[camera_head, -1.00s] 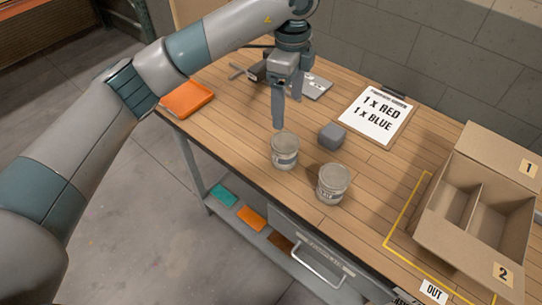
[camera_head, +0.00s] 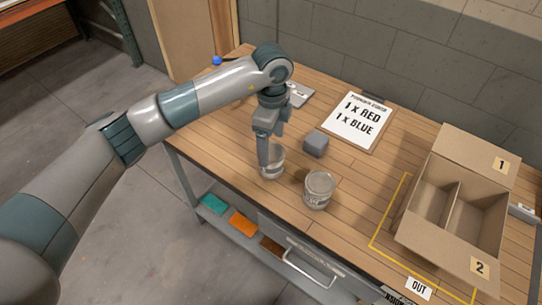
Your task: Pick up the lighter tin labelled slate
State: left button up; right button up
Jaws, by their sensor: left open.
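Two grey tins stand upright on the wooden workbench. The left tin (camera_head: 273,164) is partly hidden behind my left gripper (camera_head: 269,152). My right gripper is not in view.
A grey block (camera_head: 315,144) sits close behind the tins. An open divided cardboard box (camera_head: 420,246) stands at the right inside a yellow outline. The bench between tins and outline is clear.

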aim_at(271, 151)
pick_arm(q)
notch_tip(271, 151, down, 2)
jog(key=shift+f, duration=0.3)
jog(key=shift+p, duration=0.35)
jog(key=shift+s+f+p, duration=0.2)
jog(key=shift+f+p, duration=0.3)
jog(key=shift+p, duration=0.05)
jog(key=f, duration=0.1)
jog(key=f+p, duration=0.1)
jog(key=f, duration=0.1)
jog(key=shift+s+a+p, duration=0.15)
jog(key=shift+s+p, duration=0.1)
jog(key=shift+p, duration=0.1)
jog(key=shift+w+f, duration=0.1)
jog(key=shift+f, duration=0.45)
